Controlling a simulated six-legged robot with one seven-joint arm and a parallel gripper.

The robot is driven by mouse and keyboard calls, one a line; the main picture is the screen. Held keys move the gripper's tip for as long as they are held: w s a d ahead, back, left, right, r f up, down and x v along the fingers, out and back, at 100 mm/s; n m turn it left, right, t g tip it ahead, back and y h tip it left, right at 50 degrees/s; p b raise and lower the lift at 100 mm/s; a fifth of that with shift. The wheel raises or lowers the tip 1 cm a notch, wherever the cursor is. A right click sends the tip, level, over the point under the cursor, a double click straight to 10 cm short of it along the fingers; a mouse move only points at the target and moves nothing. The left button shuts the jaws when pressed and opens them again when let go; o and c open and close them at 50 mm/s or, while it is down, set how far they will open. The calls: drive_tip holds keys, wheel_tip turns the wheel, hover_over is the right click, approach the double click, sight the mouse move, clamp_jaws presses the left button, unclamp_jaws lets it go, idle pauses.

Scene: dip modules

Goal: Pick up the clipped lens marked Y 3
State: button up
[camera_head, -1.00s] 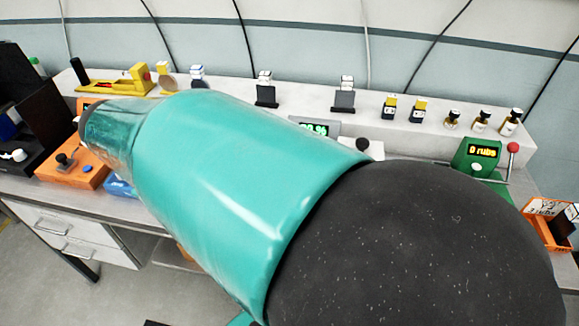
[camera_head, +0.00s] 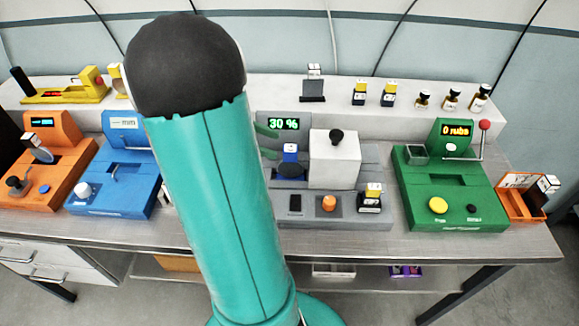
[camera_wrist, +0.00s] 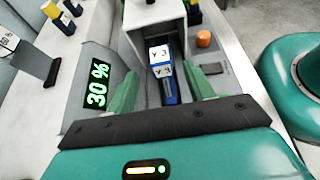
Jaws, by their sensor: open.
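The clipped lens marked Y 3 (camera_wrist: 160,55) is a blue piece with white labels. It stands in the grey module and shows between my finger lines in the wrist view. In the head view it is the blue piece with a white top (camera_head: 290,162), just left of the white box. My gripper (camera_wrist: 160,88) is open, one green finger on each side of the lens's line, and holds nothing. In the head view the green fingertips (camera_head: 267,142) peek out beside my arm, left of the lens. I cannot tell whether they touch it.
The grey module (camera_head: 345,218) shows 30 % and bears a white box (camera_head: 335,162), an orange knob (camera_head: 328,203) and a yellow-topped piece (camera_head: 370,195). A green module (camera_head: 470,190) stands right; blue (camera_head: 115,170) and orange (camera_head: 45,170) modules stand left. More pieces line the back shelf.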

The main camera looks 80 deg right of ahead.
sight(290, 164)
drive_tip(key=x, duration=0.8)
drive_tip(key=shift+s+f, duration=0.1)
drive_tip(key=shift+s, duration=0.05)
clamp_jaws()
